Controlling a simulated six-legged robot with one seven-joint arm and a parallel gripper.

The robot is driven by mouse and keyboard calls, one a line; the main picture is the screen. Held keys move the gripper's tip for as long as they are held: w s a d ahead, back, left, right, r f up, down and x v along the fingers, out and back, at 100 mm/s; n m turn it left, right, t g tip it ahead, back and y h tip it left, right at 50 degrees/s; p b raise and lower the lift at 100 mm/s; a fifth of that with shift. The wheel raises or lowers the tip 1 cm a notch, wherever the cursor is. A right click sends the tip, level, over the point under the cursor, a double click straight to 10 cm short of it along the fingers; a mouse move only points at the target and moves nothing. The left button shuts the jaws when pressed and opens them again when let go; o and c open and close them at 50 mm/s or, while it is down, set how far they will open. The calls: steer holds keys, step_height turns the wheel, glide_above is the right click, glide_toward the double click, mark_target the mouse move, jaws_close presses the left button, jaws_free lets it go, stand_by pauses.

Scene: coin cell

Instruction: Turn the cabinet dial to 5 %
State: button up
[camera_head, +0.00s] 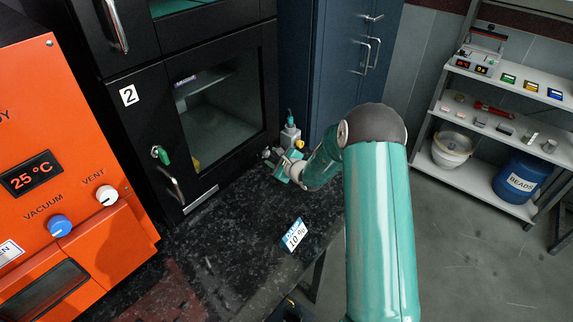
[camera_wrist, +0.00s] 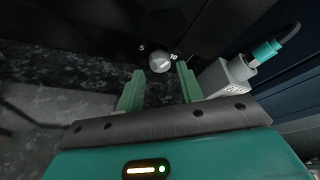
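The cabinet dial (camera_wrist: 160,63) is a small round silver knob on a dark panel in the wrist view. A white 5 is printed to its left and a 10 to its right. My gripper (camera_wrist: 160,70) has its two green fingers spread, one on each side of the dial; the dial shows in the gap near the fingertips. I cannot tell whether either finger touches it. In the head view my gripper (camera_head: 284,167) is low at the right front corner of black cabinet 2 (camera_head: 148,115), where the dial is hard to make out.
A grey sensor block with a teal plug (camera_wrist: 238,75) stands close to the right finger. A 10 % card (camera_head: 294,235) is on the dark speckled counter (camera_head: 225,245). An orange oven (camera_head: 60,150) stands left; a blue cabinet (camera_head: 335,60) and shelves (camera_head: 485,180) are right.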

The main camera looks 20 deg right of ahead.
steer(key=v, duration=1)
steer(key=shift+f, duration=0.1)
steer(key=shift+o, duration=0.2)
